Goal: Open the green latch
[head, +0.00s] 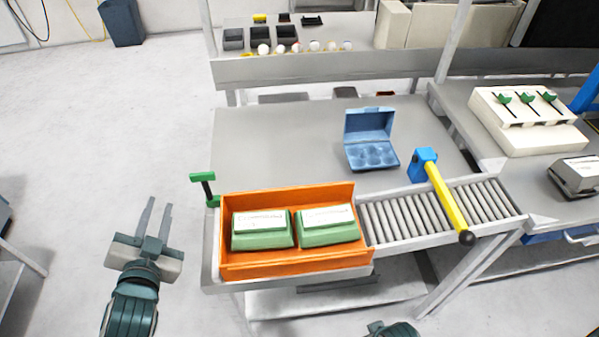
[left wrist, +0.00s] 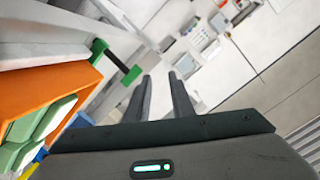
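The green latch (head: 203,177) is a green handle on a dark stem at the left end of the conveyor table, beside the orange crate. It also shows in the left wrist view (left wrist: 131,74), left of my fingers and apart from them. My left gripper (head: 159,205) is open and empty, to the left of the table and lower in the picture than the latch. Its two fingers (left wrist: 162,85) stand apart in the left wrist view. Of my right arm, only a small dark green part shows at the bottom edge of the head view; its fingers are not visible.
The orange crate (head: 230,267) holds two green egg boxes with white labels. A roller conveyor (head: 395,219) with a blue and yellow lever (head: 446,198) lies to its right. An open blue egg carton (head: 369,125) sits on the table behind. Free floor lies left of the table.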

